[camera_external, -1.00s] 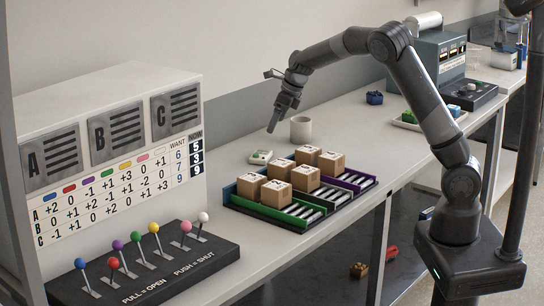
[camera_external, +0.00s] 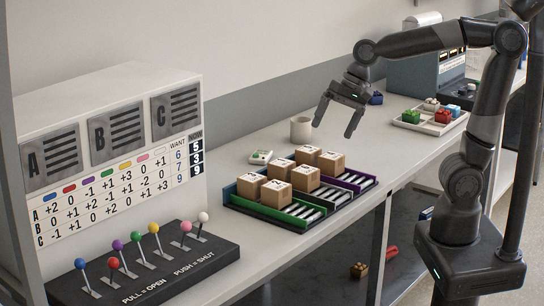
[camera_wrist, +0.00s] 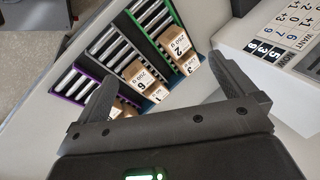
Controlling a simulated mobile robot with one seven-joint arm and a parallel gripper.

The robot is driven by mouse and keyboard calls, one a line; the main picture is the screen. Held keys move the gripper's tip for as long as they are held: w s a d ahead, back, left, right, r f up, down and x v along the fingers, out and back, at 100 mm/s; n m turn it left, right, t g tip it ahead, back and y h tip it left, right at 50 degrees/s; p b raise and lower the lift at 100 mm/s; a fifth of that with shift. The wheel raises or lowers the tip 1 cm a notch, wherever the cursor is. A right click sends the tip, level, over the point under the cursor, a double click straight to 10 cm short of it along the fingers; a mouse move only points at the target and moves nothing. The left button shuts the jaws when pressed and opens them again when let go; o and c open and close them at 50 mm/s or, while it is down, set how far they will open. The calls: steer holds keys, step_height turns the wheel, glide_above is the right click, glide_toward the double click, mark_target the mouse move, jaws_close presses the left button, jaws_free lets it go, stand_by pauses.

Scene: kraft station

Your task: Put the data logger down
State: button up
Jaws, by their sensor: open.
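The data logger is likely the small white device with a green patch (camera_external: 261,157). It lies flat on the counter behind the cartons, near the wall, and I cannot make it out in the wrist view. My gripper (camera_external: 333,130) is open and empty, in the air to the right of the device and clear of it. In the wrist view my open fingers (camera_wrist: 163,70) reach out over the carton rack with nothing between them that they hold.
A roller rack (camera_external: 265,211) with green and purple rails holds several cartons. A lever box (camera_external: 150,268) and sign panel fill the left. A tray with coloured blocks (camera_external: 406,125) sits at right.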

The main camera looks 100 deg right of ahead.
steer(key=s+a+f+n+h, duration=0.1)
steer(key=s+a+f+n, duration=0.1)
steer(key=s+a+n, duration=0.7)
steer(key=s+n, duration=0.2)
steer(key=n, duration=0.2)
steer(key=shift+s+t, duration=0.2)
steer(key=shift+t, duration=0.1)
